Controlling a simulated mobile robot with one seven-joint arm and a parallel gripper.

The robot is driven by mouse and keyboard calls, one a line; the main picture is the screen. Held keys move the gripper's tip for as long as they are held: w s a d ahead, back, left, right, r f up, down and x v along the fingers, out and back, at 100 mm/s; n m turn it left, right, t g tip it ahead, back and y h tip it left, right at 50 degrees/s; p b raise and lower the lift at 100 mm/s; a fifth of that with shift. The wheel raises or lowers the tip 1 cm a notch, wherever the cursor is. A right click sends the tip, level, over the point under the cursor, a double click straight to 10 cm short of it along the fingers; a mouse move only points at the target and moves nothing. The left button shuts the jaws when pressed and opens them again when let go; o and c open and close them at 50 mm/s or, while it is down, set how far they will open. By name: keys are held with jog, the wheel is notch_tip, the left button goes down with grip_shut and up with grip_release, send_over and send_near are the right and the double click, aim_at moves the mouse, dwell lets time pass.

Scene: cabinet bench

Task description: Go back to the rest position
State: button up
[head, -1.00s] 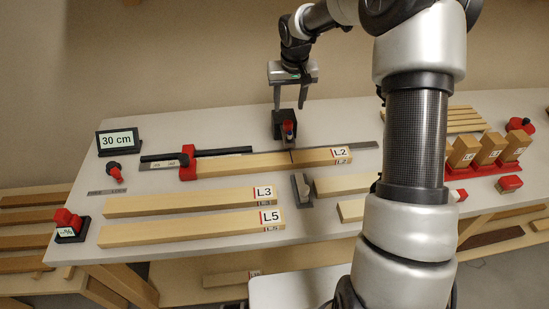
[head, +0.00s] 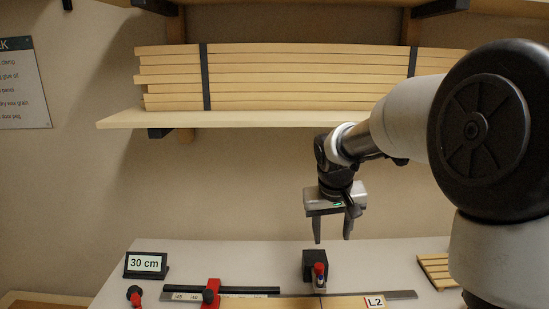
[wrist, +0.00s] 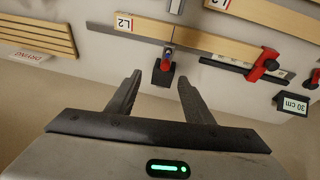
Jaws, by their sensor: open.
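My gripper (head: 332,230) is open and empty in the head view, with its fingers pointing down. It hangs in the air above the back of the bench, over a black block holder with a red and blue tool (head: 318,268). The wrist view shows the two spread fingers of my gripper (wrist: 157,85) with nothing between them. The board marked L2 (head: 345,302) lies on the bench along a metal ruler, apart from the gripper.
A wall shelf (head: 300,118) with strapped boards (head: 300,75) is behind my arm. A "30 cm" sign (head: 146,264) stands at the bench's left. A red stop (head: 211,292) sits on the ruler. Slats (head: 436,270) lie at the right. Air around the gripper is clear.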

jog(key=s+r+t, duration=0.1)
jog(key=s+r, duration=0.2)
jog(key=s, duration=1)
jog(key=s+r+t+y, duration=0.1)
jog(key=s+r, duration=0.2)
jog(key=s, duration=1)
jog(key=shift+s+m, duration=0.3)
jog(key=shift+s, duration=0.05)
